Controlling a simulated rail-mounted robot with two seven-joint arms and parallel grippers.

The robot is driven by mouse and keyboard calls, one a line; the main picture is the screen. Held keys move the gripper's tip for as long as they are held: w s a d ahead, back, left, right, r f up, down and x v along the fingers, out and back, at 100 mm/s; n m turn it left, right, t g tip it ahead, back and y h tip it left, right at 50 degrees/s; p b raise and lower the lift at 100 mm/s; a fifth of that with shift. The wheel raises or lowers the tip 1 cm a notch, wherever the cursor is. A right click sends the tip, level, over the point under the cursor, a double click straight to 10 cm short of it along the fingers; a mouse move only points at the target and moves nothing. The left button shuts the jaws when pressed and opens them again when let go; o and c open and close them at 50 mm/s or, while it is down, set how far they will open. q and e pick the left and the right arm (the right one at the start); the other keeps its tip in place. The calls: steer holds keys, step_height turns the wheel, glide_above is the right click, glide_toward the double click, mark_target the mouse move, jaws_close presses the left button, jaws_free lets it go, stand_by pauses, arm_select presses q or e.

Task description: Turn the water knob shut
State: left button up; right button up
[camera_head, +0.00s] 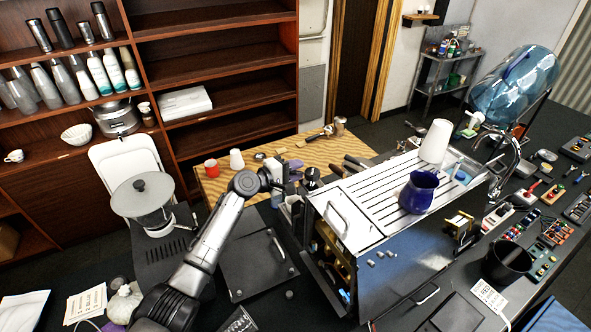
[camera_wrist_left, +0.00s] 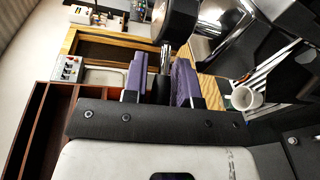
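My left gripper (camera_head: 283,172) reaches over the left end of the steel espresso machine (camera_head: 385,195). In the left wrist view its two purple-padded fingers (camera_wrist_left: 162,82) stand apart, with a dark gap between them. A black round-headed part with a chrome stem (camera_wrist_left: 174,22) lies just beyond the fingertips, in line with the gap. In the head view a small black knob-like part (camera_head: 312,176) shows right of the gripper; it may be the water knob, but I cannot tell for sure. Contact with the fingers cannot be made out. My right gripper is out of view.
A blue pitcher (camera_head: 419,192) and a white cup (camera_head: 436,141) stand on the machine's top. A wooden table (camera_head: 235,182) with cups lies behind. A grinder (camera_head: 146,200) stands left. A large water bottle (camera_head: 515,85) and several tools crowd the right counter.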

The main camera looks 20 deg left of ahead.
arm_select(q)
jaws_close()
steer(key=shift+a, duration=0.1)
stand_by(0.4)
